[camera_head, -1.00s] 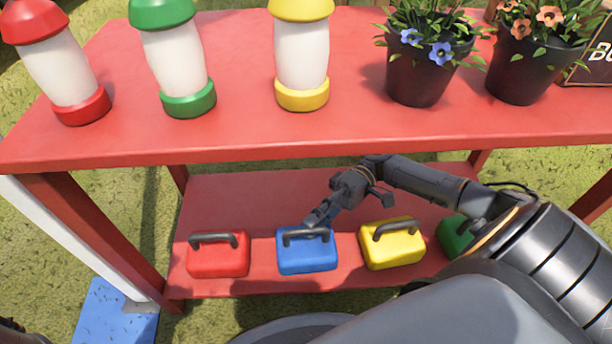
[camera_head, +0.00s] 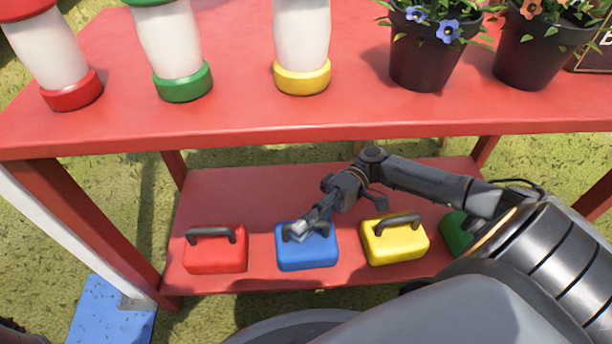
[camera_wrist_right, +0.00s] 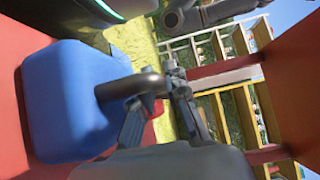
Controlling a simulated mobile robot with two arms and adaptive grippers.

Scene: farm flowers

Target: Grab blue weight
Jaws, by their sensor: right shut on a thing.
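The blue weight (camera_head: 307,254) is a rounded block with a dark handle, standing on the red lower shelf (camera_head: 250,205) between the red and yellow weights. It also shows large in the right wrist view (camera_wrist_right: 68,100), with its handle (camera_wrist_right: 130,87) reaching between my fingers. My right gripper (camera_head: 300,230) is at the top of the blue weight, shut on its handle; in the right wrist view the right gripper (camera_wrist_right: 155,100) shows its fingers around the handle. The weight appears to rest on the shelf. My left gripper is not in view.
A red weight (camera_head: 216,255) stands left, a yellow weight (camera_head: 395,245) right, and a green weight (camera_head: 456,235) is partly hidden by my arm. The red tabletop (camera_head: 235,115) overhangs the shelf, bearing jars and flower pots (camera_head: 427,55). The shelf behind the weights is clear.

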